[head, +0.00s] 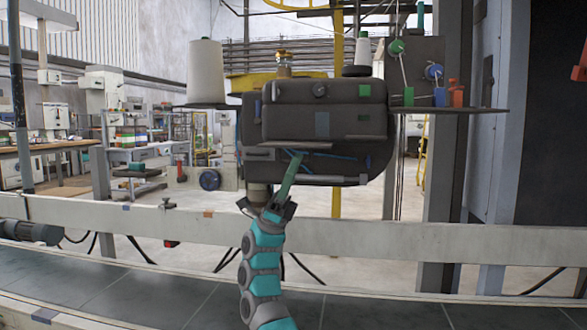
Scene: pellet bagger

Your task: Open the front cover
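The dark grey sewing-type machine head (280,120) hangs in the middle of the head view, above the conveyor. Its front cover (345,122) appears to be the broad dark panel with a small blue patch and green marks. Below the panel's lower edge, a darker recess (340,165) shows blue thread-like lines. My gripper (270,205) is just below the machine head, at the end of my teal and grey arm. A narrow green-grey bar (290,175) rises from it to the recess. Whether the bar is held or part of the gripper is unclear, and so are contact and finger opening.
A pale horizontal rail (400,238) crosses behind my arm, with a grey conveyor belt (150,292) in front. A white thread cone (206,72) stands left of the head. Thread guides (438,95) and a grey post (450,170) stand right.

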